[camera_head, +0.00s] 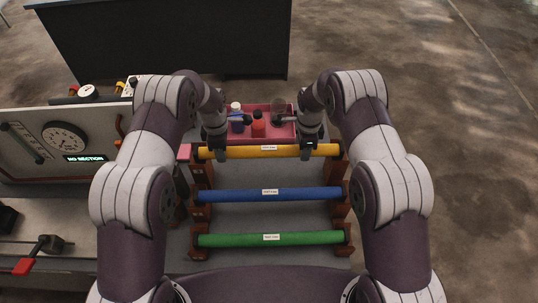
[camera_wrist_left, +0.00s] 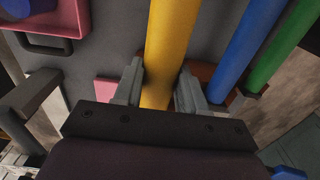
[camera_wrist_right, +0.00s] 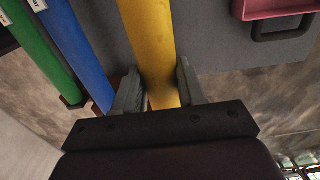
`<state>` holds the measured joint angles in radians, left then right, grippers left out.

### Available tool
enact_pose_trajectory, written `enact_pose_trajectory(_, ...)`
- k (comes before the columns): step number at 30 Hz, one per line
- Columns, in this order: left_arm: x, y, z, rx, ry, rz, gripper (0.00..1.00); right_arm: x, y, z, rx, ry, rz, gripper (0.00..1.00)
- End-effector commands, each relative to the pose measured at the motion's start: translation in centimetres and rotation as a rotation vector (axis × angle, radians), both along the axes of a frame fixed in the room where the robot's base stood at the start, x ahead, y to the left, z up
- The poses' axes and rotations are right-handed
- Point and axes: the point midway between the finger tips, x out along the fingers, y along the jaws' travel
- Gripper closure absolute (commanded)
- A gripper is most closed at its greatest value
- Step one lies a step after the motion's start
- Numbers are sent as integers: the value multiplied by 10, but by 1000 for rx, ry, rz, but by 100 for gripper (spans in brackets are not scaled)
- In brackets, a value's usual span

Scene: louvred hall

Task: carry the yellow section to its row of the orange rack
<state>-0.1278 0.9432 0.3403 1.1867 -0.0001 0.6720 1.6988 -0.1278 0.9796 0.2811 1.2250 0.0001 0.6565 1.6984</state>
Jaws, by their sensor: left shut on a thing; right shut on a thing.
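The yellow section (camera_head: 247,153) is a long tube with a white label, lying level across the back of the orange rack (camera_head: 202,173) in the head view. My left gripper (camera_head: 220,154) is shut on it near its left end. My right gripper (camera_head: 308,150) is shut on it near its right end. The yellow tube also runs between the fingers in the left wrist view (camera_wrist_left: 168,50) and the right wrist view (camera_wrist_right: 152,45). Whether the tube rests in the rack or hangs just above it, I cannot tell.
A blue tube (camera_head: 240,194) and a green tube (camera_head: 240,240) lie in nearer rows. A pink tray (camera_head: 284,109) with bottles stands behind the yellow tube. At left a panel (camera_head: 95,140) bears a gauge and a display reading "NO SECTION". A dark cabinet (camera_head: 180,40) stands further back.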

Motion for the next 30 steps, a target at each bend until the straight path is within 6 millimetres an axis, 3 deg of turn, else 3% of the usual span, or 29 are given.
enact_pose_trajectory(2,0,0,-4,0,0,0,100,0,0,-4,0,-2,0,100)
enact_pose_trajectory(3,0,0,-3,0,-1,0,46,0,0,-3,0,-2,0,46)
enact_pose_trajectory(4,0,0,-3,0,-1,0,36,0,0,-3,0,-2,0,36)
enact_pose_trajectory(5,0,0,-3,0,-1,0,34,0,0,-3,0,-2,0,34)
enact_pose_trajectory(20,0,0,0,0,-1,0,34,0,0,-3,0,-1,0,34)
enact_pose_trajectory(23,1,0,15,-1,-5,0,34,0,0,-3,0,-1,0,34)
enact_pose_trajectory(30,0,0,79,-1,-5,0,34,0,0,-3,0,-1,0,34)
